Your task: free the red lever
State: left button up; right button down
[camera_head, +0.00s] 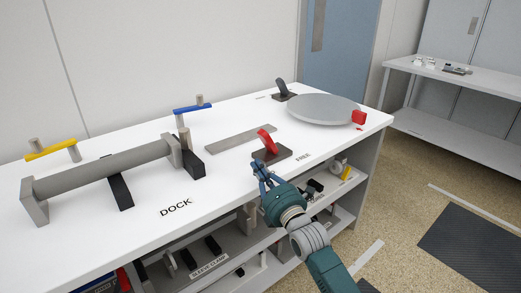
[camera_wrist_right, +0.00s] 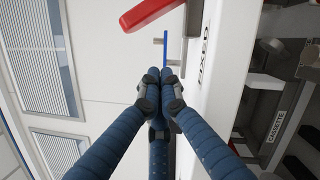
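The red lever (camera_head: 266,140) stands tilted on a dark base (camera_head: 278,154) on the white bench, near the FREE label. It also shows in the right wrist view (camera_wrist_right: 150,12), at the top edge and partly cut off. My right gripper (camera_head: 258,166) is just in front of the lever base, to the near left of it. In the right wrist view its fingertips (camera_wrist_right: 163,78) are drawn together with nothing seen between them. The lever lies off to one side of the fingers, apart from them in that view. My left gripper is not in view.
A grey disc (camera_head: 320,109) with a red block (camera_head: 359,118) and a black lever (camera_head: 281,87) stand behind. A flat strip (camera_head: 238,139) lies between. Bench around DOCK is clear.

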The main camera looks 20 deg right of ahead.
aim_at(267, 141)
jog(key=w, duration=0.3)
jog(key=w+r, duration=0.1)
jog(key=w, duration=0.1)
jog(key=shift+w+a+b, duration=0.2)
jog(key=shift+a+b, duration=0.1)
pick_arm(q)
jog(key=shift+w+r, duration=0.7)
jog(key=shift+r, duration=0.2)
pick_arm(e)
jog(key=shift+w+d+r, duration=0.2)
jog(key=shift+d+r, duration=0.25)
jog(key=shift+d, duration=0.35)
jog(key=shift+w+d+r, duration=0.2)
jog(key=shift+d+r, duration=0.2)
jog(key=shift+d, duration=0.35)
jog(key=shift+w, duration=0.1)
